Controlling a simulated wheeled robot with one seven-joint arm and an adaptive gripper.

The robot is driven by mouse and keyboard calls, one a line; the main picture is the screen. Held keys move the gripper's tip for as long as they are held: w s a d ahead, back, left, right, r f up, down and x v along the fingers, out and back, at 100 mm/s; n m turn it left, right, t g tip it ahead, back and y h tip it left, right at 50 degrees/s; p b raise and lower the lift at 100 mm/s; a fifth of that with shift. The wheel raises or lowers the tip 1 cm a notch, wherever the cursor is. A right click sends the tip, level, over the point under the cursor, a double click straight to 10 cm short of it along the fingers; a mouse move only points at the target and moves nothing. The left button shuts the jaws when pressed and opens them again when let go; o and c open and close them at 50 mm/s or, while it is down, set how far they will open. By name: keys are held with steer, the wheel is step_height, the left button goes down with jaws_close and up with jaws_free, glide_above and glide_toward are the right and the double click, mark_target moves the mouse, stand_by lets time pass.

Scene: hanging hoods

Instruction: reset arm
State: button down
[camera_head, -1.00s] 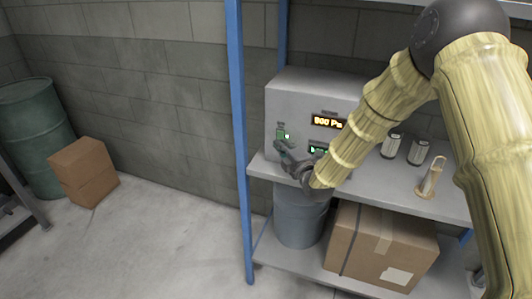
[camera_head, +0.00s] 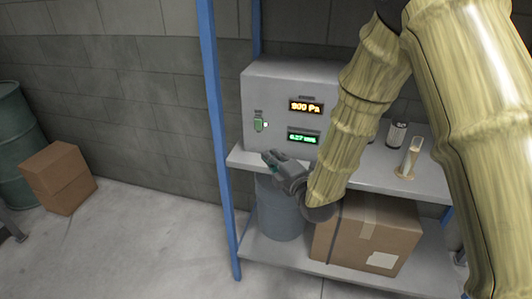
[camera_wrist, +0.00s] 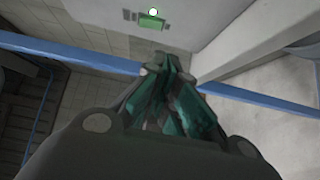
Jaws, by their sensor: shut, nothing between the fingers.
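My gripper (camera_head: 270,160) is shut and empty in the head view. It is in front of the shelf's front edge, below and apart from the grey control box (camera_head: 285,85). The box has an amber display (camera_head: 306,107) reading 800 Pa, a green display (camera_head: 304,138) below it, and a green switch (camera_head: 259,122) at left with a small lit spot beside it. In the wrist view, my gripper's fingers (camera_wrist: 160,68) meet at their tips, with the green switch (camera_wrist: 152,22) beyond them. My sleeved arm hides the right part of the box.
The blue shelf post (camera_head: 217,140) stands left of my gripper. The lower shelf holds a grey bucket (camera_head: 280,210) and a cardboard box (camera_head: 365,232). A canister (camera_head: 397,134) and a cylinder on a stand (camera_head: 410,158) are on the upper shelf. Floor at left is clear before another carton (camera_head: 58,178).

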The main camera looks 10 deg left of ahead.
steer(key=shift+s+d+f, duration=0.1)
steer(key=shift+s+d, duration=0.35)
